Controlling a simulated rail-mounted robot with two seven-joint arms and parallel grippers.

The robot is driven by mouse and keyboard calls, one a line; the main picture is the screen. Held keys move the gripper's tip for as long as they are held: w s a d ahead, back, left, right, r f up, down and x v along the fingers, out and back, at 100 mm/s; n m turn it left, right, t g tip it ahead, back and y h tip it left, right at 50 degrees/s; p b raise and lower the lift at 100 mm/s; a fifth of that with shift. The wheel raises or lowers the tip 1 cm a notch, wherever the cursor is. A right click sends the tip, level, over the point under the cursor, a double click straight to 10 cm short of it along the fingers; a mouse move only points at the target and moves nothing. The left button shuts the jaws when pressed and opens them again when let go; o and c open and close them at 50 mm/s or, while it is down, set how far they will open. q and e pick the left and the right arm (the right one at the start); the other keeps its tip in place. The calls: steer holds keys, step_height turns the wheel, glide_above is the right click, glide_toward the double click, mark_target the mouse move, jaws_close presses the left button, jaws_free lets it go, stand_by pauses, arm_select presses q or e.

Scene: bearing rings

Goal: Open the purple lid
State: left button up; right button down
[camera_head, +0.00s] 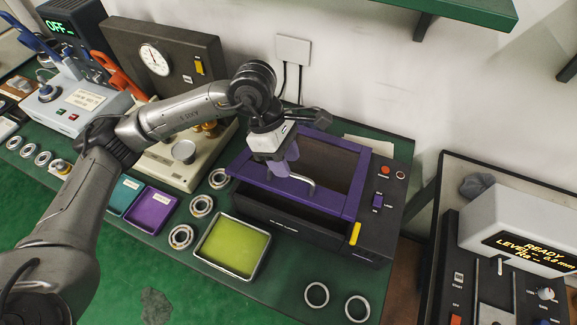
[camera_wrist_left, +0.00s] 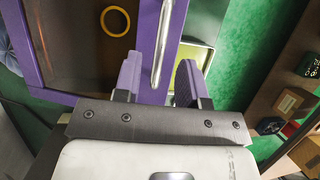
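The purple lid (camera_head: 349,204) is a frame around a dark see-through window, on top of a black machine (camera_head: 300,230) in the head view. I cannot tell whether its front edge is slightly raised. A curved silver handle (camera_head: 308,183) sits on its front bar. My left gripper (camera_head: 284,170) is over that bar at the handle. In the left wrist view its purple-padded fingers (camera_wrist_left: 159,78) stand apart, with the silver handle (camera_wrist_left: 164,40) between them, nearer the left finger. The lid's purple frame (camera_wrist_left: 147,25) also shows there. My right gripper is not in view.
A tray with yellow-green content (camera_head: 198,252) stands in front of the machine. Metal rings (camera_head: 317,294) lie on the green table around it. A yellow ring (camera_wrist_left: 115,20) shows within the lid's window area. A wall and green shelf (camera_head: 460,12) are behind.

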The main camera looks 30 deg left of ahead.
arm_select(q)
steer(key=shift+x, duration=1.15)
steer(key=shift+c, duration=0.3)
jaws_close()
